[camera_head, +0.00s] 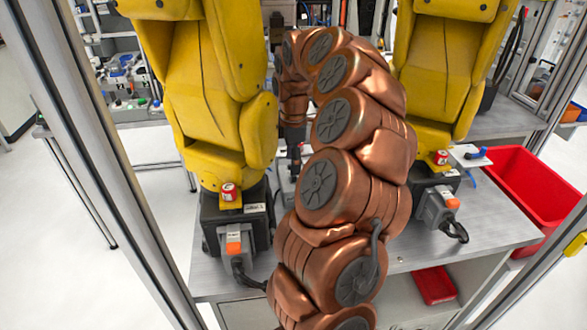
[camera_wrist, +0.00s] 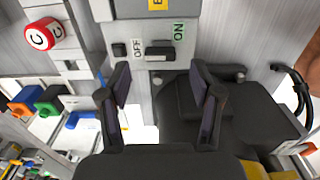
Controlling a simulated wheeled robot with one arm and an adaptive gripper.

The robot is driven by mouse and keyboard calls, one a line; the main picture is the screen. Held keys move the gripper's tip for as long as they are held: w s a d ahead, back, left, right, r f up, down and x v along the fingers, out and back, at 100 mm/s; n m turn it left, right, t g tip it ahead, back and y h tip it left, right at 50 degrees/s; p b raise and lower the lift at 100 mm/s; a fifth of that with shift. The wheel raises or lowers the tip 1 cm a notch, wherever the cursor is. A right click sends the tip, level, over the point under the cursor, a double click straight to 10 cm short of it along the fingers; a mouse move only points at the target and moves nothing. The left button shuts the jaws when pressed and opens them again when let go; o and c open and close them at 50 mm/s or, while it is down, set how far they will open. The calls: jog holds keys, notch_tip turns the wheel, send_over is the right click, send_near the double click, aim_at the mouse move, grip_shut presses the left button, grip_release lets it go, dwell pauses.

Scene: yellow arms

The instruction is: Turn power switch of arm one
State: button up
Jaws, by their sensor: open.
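The power switch (camera_wrist: 160,51) shows in the wrist view as a small black lever on a grey metal panel. An OFF label (camera_wrist: 138,47) is on its left and an ON label (camera_wrist: 180,31) on its right. My gripper (camera_wrist: 160,78) is open and empty. Its two dark fingertips are in front of the panel, one on each side of the switch in the picture. I cannot tell whether they touch anything. In the head view my copper arm reaches between two yellow arms, the left one (camera_head: 207,90) and the right one (camera_head: 440,80). My arm hides the switch there.
A red-and-white round part (camera_wrist: 39,35) marked C is at upper left in the wrist view, with coloured parts below it. In the head view, a grey table (camera_head: 400,258) bears the yellow arms. A red bin (camera_head: 530,195) is at right. Metal posts frame the view.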

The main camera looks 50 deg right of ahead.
notch_tip(320, 180, up, 8)
jog(key=shift+r, duration=0.2)
dwell(0.8)
